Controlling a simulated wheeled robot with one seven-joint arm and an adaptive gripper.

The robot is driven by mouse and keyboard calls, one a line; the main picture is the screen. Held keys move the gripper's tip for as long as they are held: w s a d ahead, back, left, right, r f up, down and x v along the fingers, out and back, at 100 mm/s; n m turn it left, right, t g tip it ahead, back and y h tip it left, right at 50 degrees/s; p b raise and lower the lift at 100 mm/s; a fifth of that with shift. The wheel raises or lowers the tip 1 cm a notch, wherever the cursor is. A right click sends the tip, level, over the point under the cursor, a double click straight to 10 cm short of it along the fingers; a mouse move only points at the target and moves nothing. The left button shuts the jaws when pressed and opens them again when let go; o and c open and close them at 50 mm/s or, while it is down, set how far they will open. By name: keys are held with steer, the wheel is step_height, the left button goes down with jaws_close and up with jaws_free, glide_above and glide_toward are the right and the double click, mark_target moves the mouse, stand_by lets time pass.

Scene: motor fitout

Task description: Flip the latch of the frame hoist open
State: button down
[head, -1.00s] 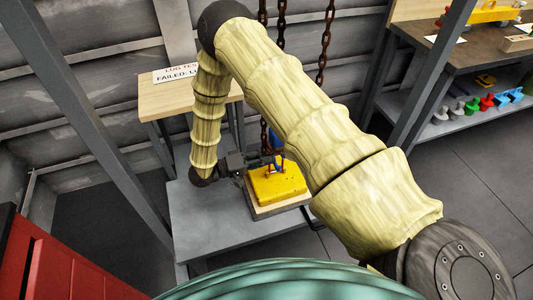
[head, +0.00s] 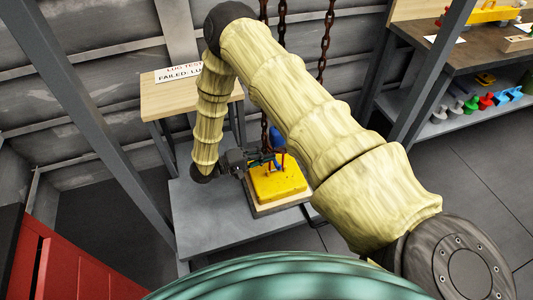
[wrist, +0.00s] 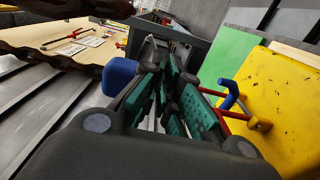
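In the wrist view the green-padded fingers (wrist: 168,108) stand apart with a narrow gap, and I see nothing clearly held. A blue rounded part (head: 277,137) stands behind the gripper by the hanging chain; it also shows in the wrist view (wrist: 119,76), left of the fingers. Red pins and a bent blue bar (wrist: 230,95) rise from the yellow block, right of the fingers. I cannot tell which part is the latch, or whether the fingers touch anything.
The yellow block sits on a wooden base on a grey table (head: 205,225). Rusty chains (head: 327,45) hang behind my arm. A wooden stand (head: 180,100) with a sign is at the back left. A workbench (head: 450,55) is at the right. Frame posts stand on both sides.

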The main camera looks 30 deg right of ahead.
steer(key=shift+w, duration=0.1)
steer(key=c, duration=1.5)
jaws_free()
steer(key=v, duration=1.2)
